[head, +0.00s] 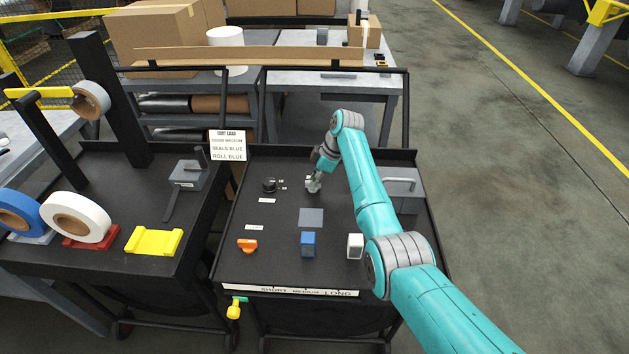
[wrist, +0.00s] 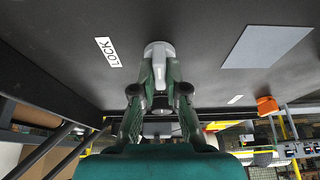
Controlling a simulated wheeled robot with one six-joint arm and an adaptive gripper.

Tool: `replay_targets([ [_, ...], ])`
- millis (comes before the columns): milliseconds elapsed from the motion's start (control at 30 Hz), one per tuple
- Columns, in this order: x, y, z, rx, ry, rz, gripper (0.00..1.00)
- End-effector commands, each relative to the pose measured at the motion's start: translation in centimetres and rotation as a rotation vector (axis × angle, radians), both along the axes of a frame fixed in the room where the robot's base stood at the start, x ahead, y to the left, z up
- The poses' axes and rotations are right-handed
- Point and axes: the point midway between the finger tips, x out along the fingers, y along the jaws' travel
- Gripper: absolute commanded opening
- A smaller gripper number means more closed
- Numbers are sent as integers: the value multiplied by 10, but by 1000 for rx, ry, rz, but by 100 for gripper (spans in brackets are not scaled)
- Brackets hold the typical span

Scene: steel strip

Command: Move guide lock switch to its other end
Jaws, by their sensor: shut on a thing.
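The guide lock switch (wrist: 158,55) shows in the wrist view as a pale grey round base with a short lever, on the dark panel. A white label reading LOCK (wrist: 109,52) lies to its left. My gripper (wrist: 159,92) is shut on the switch's lever, one finger on each side. In the head view my gripper (head: 313,185) reaches down to the panel's back right part and mostly hides the switch. Which end the lever stands at cannot be told.
A black knob (head: 269,185) stands left of my gripper. A grey square plate (head: 311,217), an orange knob (head: 247,245), a blue block (head: 308,244) and a white block (head: 355,246) are nearer the front. A grey handle (head: 403,183) is at right.

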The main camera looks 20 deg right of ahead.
Motion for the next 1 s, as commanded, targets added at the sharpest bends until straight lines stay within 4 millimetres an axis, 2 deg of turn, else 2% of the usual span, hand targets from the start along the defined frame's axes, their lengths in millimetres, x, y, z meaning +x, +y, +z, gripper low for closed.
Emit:
replay_targets([
  [400, 0, 0, 0, -1, 0, 6, 0],
  [433, 0, 0, 0, -1, 0, 6, 17],
  [500, 0, 0, 0, -1, 0, 6, 35],
  [533, 0, 0, 0, -1, 0, 6, 38],
  [833, 0, -1, 1, 0, 0, 6, 38],
  [1000, -1, -6, 15, -1, -2, 6, 38],
])
